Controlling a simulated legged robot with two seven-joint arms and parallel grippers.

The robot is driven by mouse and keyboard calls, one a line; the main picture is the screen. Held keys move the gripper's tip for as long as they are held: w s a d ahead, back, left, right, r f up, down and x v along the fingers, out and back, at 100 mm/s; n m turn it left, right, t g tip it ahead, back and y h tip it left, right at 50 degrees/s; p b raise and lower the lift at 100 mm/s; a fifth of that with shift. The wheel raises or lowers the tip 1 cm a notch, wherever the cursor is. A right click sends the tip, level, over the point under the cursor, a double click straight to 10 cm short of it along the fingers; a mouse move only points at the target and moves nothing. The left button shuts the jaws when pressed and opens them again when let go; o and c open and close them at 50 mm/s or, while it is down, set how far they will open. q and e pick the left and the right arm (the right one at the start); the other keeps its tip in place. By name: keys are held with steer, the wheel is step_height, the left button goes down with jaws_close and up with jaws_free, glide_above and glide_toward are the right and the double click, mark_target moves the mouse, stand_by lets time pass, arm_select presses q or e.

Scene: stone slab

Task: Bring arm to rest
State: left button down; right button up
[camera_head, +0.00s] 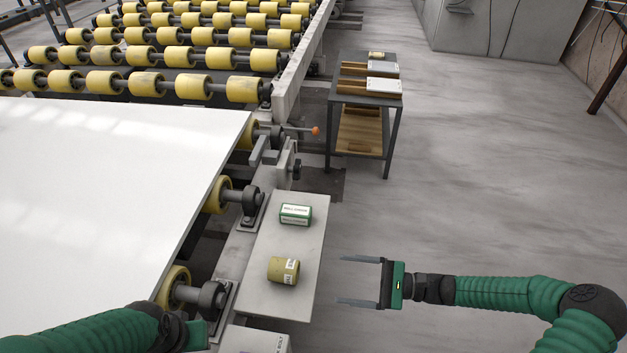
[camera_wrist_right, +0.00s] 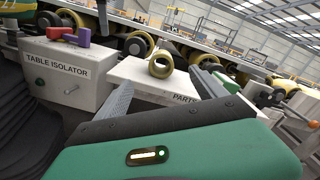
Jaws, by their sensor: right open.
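My right gripper (camera_head: 358,280) reaches in from the right in the head view. It is open and empty, its two fingers pointing left, apart from the grey shelf. In the right wrist view its fingers (camera_wrist_right: 165,95) are spread, with a yellow roller (camera_wrist_right: 161,65) showing beyond them. My left arm (camera_head: 90,335) comes in at the bottom left; only a small part near its end shows, and its gripper fingers are not visible. The yellow roller (camera_head: 283,270) lies on the grey shelf (camera_head: 262,300), with a green and white box (camera_head: 296,214) behind it.
A white slab (camera_head: 100,180) lies on the roller conveyor at left. An orange-tipped lever (camera_head: 315,131) sticks out beside it. A small table (camera_head: 366,100) stands further back. A table isolator box (camera_wrist_right: 62,75) is left in the wrist view. Floor at right is clear.

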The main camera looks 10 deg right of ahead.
steer(key=s+a+f+n+g+h, duration=0.3)
steer(key=s+f+n+g, duration=0.1)
steer(key=s+g, duration=0.15)
steer(key=s+d+f+n+g+h, duration=0.2)
steer(key=s+d+n+h, duration=0.4)
steer(key=h, duration=0.4)
arm_select(q)
steer(key=w+p+v, duration=0.1)
steer(key=p+v, duration=0.7)
steer(key=w+r+p+v, duration=0.1)
steer(key=w+p+v, duration=0.1)
steer(key=p+v, duration=0.6)
steer(key=shift+w+d+p, duration=0.2)
steer(key=shift+w+p, duration=0.1)
steer(key=shift+p, duration=0.1)
arm_select(e)
step_height(320, 180, up, 25)
steer(key=d+n+t+h, duration=0.1)
steer(key=n+t+h, duration=0.3)
steer(key=n, duration=0.1)
steer(key=shift+w+d+t, duration=0.25)
steer(key=shift+w+t, duration=0.1)
steer(key=shift+w, duration=0.05)
